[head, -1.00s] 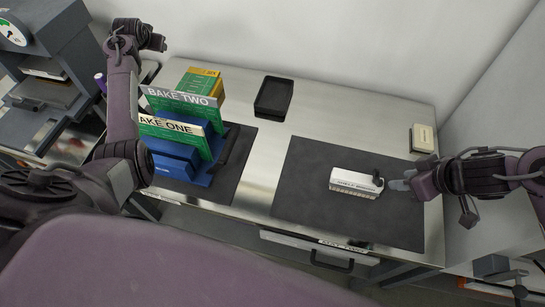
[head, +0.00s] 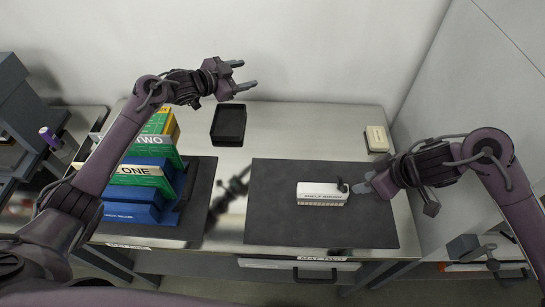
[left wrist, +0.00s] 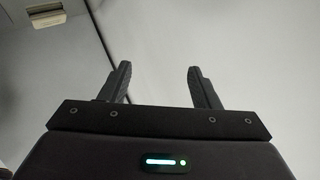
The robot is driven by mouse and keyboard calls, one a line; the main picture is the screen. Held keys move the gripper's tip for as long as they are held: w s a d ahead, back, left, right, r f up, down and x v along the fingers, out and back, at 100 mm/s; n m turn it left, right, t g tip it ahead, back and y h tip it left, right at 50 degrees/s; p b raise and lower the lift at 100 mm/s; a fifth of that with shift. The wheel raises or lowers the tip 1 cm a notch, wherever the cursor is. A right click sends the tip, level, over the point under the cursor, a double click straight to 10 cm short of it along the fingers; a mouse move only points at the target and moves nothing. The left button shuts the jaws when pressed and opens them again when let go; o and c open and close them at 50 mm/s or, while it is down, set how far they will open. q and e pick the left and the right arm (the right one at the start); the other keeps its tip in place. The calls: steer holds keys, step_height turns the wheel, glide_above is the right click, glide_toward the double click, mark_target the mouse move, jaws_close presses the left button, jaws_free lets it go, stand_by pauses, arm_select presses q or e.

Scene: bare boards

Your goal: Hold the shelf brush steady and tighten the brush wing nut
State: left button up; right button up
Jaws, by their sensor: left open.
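The shelf brush (head: 318,196) is a white labelled block with a bristled lower edge, lying on the right dark mat (head: 280,225). A small black fitting (head: 343,186), which looks like the wing nut, sits at its right end. My right gripper (head: 364,184) is just right of this fitting, fingers pointing at it; whether they touch or how far they are apart is unclear. My left gripper (head: 243,76) is open and empty, raised near the back wall, far from the brush. The left wrist view shows its two spread fingers (left wrist: 158,85) with nothing between them.
A black tray (head: 228,123) lies at the back. A cream block (head: 377,139) lies back right. A drawer handle (head: 322,275) is below the front edge.

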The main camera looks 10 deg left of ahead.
arm_select(q)
steer(key=s+d+f+m+g+h, duration=0.3)
steer(key=s+d+f+g, duration=0.2)
steer(key=s+d+f, duration=0.45)
steer(key=m+g+h, duration=0.1)
steer(key=g+h, duration=0.1)
steer(key=g, duration=0.3)
glide_toward(299, 189)
steer(key=shift+w+d+f, duration=0.2)
steer(key=shift+d+f, duration=0.35)
steer(key=shift+w+d+f, duration=0.2)
steer(key=shift+d+f, duration=0.4)
steer(key=x, duration=0.6)
steer(key=shift+w+d, duration=0.15)
steer(key=shift+d, duration=0.15)
steer(key=shift+d+f, duration=0.25)
steer(key=shift+d, duration=0.1)
steer(key=c, duration=1.2)
steer(key=shift+o, duration=0.2)
steer(key=o, duration=1)
steer(key=shift+c, duration=0.2)
